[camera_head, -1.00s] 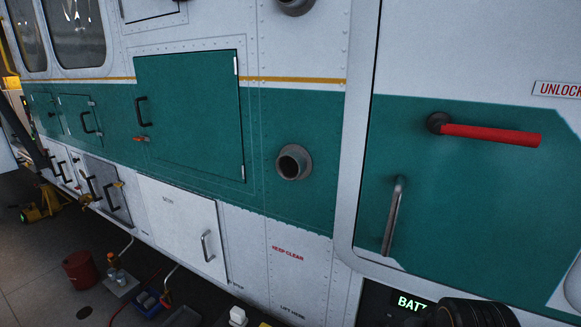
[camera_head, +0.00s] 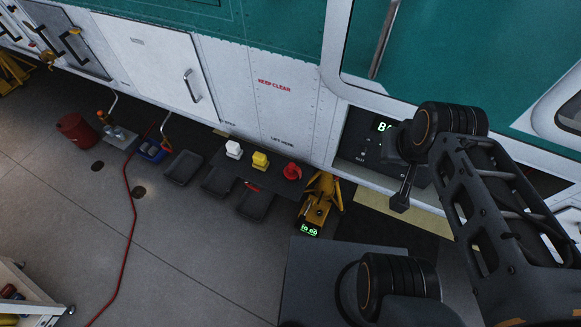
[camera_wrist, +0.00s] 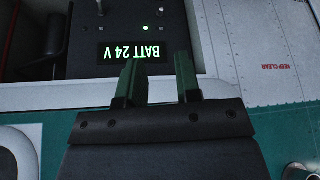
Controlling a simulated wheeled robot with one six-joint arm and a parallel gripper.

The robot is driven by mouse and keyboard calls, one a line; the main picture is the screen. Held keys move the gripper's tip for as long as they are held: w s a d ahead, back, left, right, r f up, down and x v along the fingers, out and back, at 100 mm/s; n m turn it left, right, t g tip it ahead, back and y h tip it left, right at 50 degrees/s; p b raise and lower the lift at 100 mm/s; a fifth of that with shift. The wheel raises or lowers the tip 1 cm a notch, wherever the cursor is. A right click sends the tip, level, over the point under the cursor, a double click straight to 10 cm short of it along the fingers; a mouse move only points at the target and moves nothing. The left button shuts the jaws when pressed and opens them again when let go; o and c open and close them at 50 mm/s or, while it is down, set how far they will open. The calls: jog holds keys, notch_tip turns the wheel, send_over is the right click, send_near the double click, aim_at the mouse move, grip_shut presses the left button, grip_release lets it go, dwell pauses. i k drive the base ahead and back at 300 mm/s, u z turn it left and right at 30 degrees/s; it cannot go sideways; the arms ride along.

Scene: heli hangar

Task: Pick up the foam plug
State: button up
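A white piece (camera_head: 233,149), a yellow piece (camera_head: 260,161) and a red piece (camera_head: 292,171) stand in a row on a dark mat (camera_head: 240,167) on the floor by the helicopter's side. They are small here, and I cannot tell for certain which one is the foam plug. My gripper shows in the wrist view (camera_wrist: 158,88) with its two green-faced fingers apart and nothing between them. It is near the battery panel, up and to the right of the row in the head view. None of the three pieces shows in the wrist view.
Several dark trays (camera_head: 183,168) lie along the mat's front. A yellow jack (camera_head: 320,198) stands just right of the row. A battery panel (camera_head: 362,142) is in the white hull. A red hose (camera_head: 131,225) crosses the open floor, and a cart (camera_head: 28,290) stands lower left.

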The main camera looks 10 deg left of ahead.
aim_at(292, 172)
jog(key=k, duration=0.5)
jog(key=u, duration=2.25)
jog(key=i, duration=1.85)
jog(key=z, duration=2.6)
